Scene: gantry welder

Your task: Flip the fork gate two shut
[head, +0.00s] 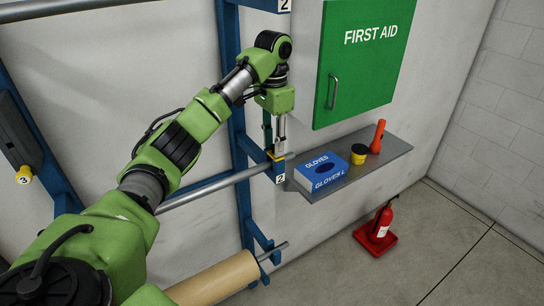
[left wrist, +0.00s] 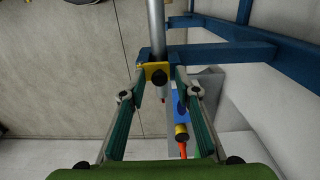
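The fork gate two is a small yellow plate (head: 276,156) at the end of a blue rack arm, just above a white "2" label (head: 280,179). In the left wrist view the yellow plate (left wrist: 157,68) with a dark round knob sits at the end of a blue arm, beside a grey pipe. I cannot tell how far the gate is swung. My left gripper (head: 275,148) points down at it, partly hiding it. In the left wrist view the fingers (left wrist: 159,78) are spread on both sides of the plate, with gaps showing. My right gripper is not in view.
The grey pipe (head: 215,188) lies along the blue rack (head: 240,150). A shelf (head: 392,148) with a glove box (head: 323,172), yellow-black tin (head: 358,154) and orange torch (head: 378,136) is close right. A green first aid cabinet (head: 365,60) hangs above. A brown roll (head: 215,280) lies below.

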